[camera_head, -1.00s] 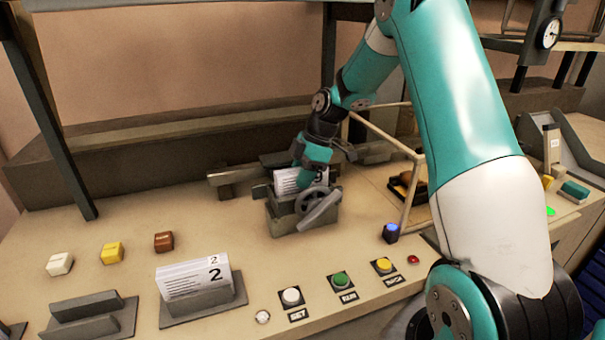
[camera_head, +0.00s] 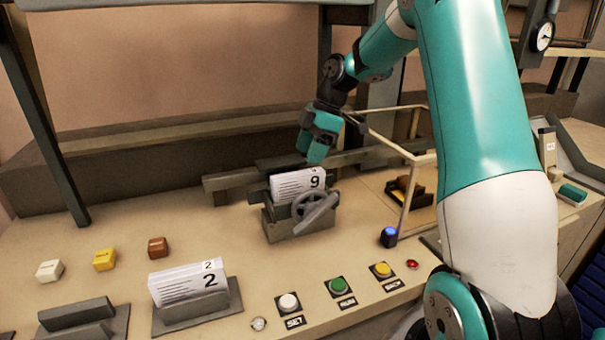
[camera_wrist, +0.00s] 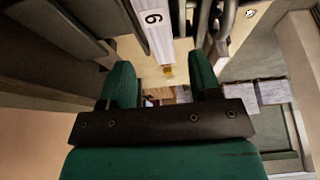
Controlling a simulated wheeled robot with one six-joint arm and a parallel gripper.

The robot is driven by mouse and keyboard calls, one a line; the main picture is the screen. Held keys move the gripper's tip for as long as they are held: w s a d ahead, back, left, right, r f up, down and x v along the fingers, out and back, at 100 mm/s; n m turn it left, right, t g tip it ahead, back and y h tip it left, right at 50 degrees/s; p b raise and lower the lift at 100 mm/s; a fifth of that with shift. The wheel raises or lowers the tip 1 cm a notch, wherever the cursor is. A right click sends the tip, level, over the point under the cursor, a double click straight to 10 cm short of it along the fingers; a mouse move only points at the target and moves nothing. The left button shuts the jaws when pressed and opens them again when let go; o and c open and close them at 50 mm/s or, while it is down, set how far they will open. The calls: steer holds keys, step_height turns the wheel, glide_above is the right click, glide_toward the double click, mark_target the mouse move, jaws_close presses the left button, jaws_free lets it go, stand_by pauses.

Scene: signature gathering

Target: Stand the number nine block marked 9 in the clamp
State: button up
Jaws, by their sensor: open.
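The white number nine block (camera_head: 291,186), with printed lines and a 9 on its face, stands upright in the grey clamp (camera_head: 284,229), which has a handwheel on its front. The block's lower part is hidden inside the clamp. My gripper (camera_head: 314,158) is above the block and apart from it, with teal fingers. In the wrist view my gripper (camera_wrist: 165,85) is open and nothing is between its fingers. The number nine block (camera_wrist: 153,20) shows beyond the fingertips there, with its 9 at its end.
A block marked 2 (camera_head: 190,284) stands in a holder at the front left. White, yellow and brown cubes (camera_head: 104,260) lie behind it. Push buttons (camera_head: 338,286) line the front edge. A thin frame (camera_head: 409,195) stands right of the clamp.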

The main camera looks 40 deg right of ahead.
steer(key=v, duration=0.4)
steer(key=shift+a, duration=0.1)
stand_by(0.4)
